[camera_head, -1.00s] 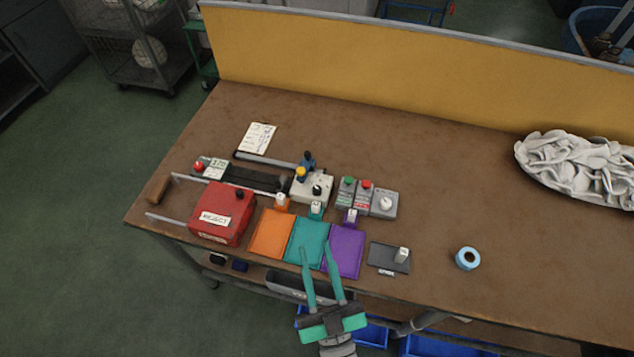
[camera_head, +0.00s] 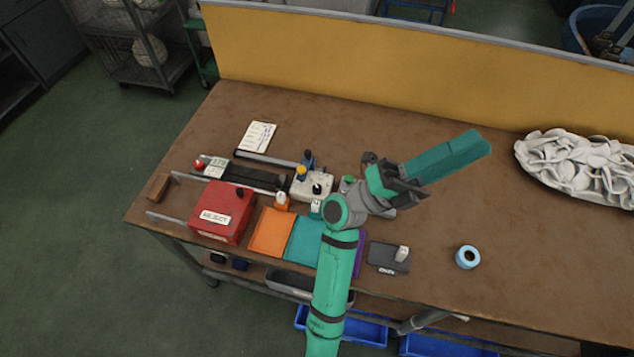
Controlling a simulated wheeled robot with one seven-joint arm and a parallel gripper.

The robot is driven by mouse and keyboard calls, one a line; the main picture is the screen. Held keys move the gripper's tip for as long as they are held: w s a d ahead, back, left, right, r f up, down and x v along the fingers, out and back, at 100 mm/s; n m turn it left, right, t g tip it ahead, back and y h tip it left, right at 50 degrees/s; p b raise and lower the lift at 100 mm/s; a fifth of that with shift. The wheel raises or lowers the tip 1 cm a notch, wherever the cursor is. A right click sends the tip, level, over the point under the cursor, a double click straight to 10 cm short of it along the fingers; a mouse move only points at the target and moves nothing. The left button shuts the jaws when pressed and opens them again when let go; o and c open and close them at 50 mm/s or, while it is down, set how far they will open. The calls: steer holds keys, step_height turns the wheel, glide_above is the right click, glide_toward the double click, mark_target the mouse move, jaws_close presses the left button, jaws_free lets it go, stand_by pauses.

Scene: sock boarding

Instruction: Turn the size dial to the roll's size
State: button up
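A white box (camera_head: 302,189) near the middle of the bench carries a dark knob (camera_head: 317,189) and a yellow-topped part. I cannot tell for sure which knob is the size dial. A grey unit with a white knob is now mostly hidden behind my arm.
A red REJECT box (camera_head: 222,212), an orange mat (camera_head: 270,232), a teal mat (camera_head: 305,240) and a dark plate (camera_head: 382,257) with a white piece lie near the front edge. White fabric (camera_head: 575,168) is heaped at right. A yellow panel (camera_head: 400,65) bounds the back.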

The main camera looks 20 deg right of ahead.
steer(key=s+d+f+m+g+y, duration=0.2)
steer(key=d+f+m+g+y, duration=0.1)
steer(key=d+m+y, duration=0.3)
steer(key=n+t+y, duration=0.1)
steer(key=t+y, duration=1.1)
steer(key=y, duration=0.8)
glide_toward(317, 187)
step_height(317, 187, down, 8)
steer(key=shift+w+d+f, duration=0.1)
jaws_close()
